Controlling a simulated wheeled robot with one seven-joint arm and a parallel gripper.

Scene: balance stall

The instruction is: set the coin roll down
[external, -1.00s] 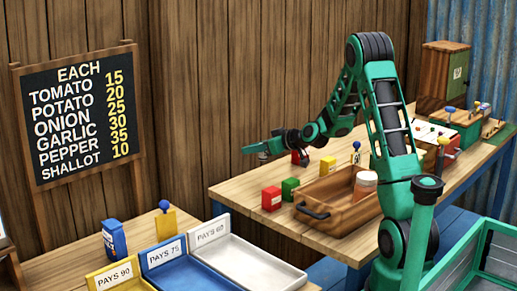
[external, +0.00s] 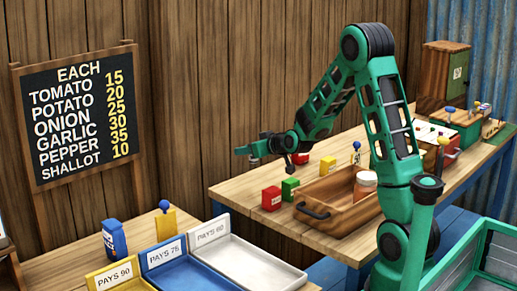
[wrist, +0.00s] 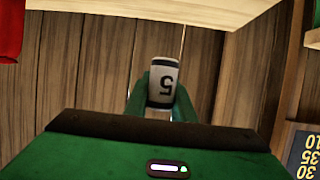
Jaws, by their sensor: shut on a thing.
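The coin roll (wrist: 163,82) is white with dark bands and a black 5, which appears upside down in the wrist view. My gripper (wrist: 162,100) is shut on it, with a green finger on either side. In the external view my gripper (external: 246,152) is held out to the left, in the air near the far left end of the wooden table (external: 235,188). The roll is too small there to make out clearly. It looks clear of any surface.
A red block (external: 271,199), a green block (external: 290,189) and a yellow block (external: 327,165) stand on the table beside a wooden tray (external: 312,212). White (external: 240,262) and blue (external: 190,277) pay trays lie on the nearer counter. A plank wall stands behind.

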